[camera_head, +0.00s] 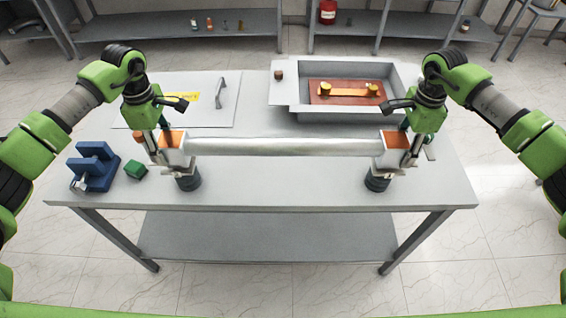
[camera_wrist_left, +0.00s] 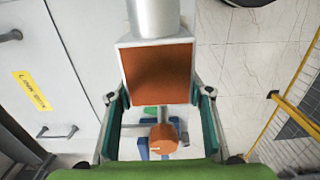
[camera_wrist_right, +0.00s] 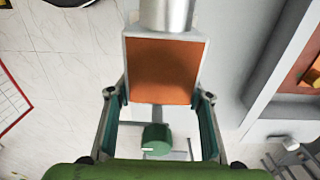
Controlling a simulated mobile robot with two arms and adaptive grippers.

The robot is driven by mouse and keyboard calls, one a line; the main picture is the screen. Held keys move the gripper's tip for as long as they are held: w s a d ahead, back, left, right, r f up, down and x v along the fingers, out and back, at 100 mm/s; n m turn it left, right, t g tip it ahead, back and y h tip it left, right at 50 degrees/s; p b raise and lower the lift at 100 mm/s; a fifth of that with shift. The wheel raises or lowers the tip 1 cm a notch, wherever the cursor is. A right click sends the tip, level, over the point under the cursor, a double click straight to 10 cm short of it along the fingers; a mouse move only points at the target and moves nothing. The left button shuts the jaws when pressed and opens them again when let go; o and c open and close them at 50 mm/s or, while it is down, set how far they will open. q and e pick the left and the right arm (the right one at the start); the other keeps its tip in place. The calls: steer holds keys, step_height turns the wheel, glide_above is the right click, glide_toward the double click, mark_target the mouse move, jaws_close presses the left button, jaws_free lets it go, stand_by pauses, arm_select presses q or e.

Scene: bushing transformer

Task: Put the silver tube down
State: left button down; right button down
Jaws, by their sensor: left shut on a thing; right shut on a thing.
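The silver tube (camera_head: 285,146) lies level across the front of the table, with a square, orange-faced block at each end. My left gripper (camera_head: 168,150) is shut on the left end block (camera_head: 172,139). My right gripper (camera_head: 400,150) is shut on the right end block (camera_head: 392,138). In the left wrist view, the fingers flank the orange face (camera_wrist_left: 158,73); the right wrist view shows the other orange face (camera_wrist_right: 163,70) between fingers. Dark round stands (camera_head: 188,182) (camera_head: 377,183) are under the ends; I cannot tell whether the tube touches them.
The grey table (camera_head: 280,190) has free room at the front middle. A blue bracket-like part (camera_head: 93,165) and green block (camera_head: 135,169) are at the left. A grey open box (camera_head: 345,117) at the back right holds a brown board with yellow parts.

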arm_select(q)
steer(key=shift+d+f+b, duration=0.1)
steer(key=shift+f+b, duration=0.3)
steer(key=shift+f, duration=0.05)
arm_select(e)
steer(key=shift+a+f, duration=0.1)
steer(key=shift+f, duration=0.35)
arm_select(q)
steer(key=c, duration=1.1)
jaws_free()
steer(key=shift+s, duration=0.1)
arm_select(e)
steer(key=c, duration=1.1)
jaws_free()
steer(key=shift+s, duration=0.1)
arm_select(q)
steer(key=shift+o, duration=0.2)
arm_select(e)
steer(key=shift+o, duration=0.2)
arm_select(q)
step_height(320, 180, up, 12)
steer(key=shift+f, duration=0.1)
arm_select(e)
steer(key=shift+r, duration=0.1)
step_height(320, 180, up, 12)
steer(key=shift+f, duration=0.1)
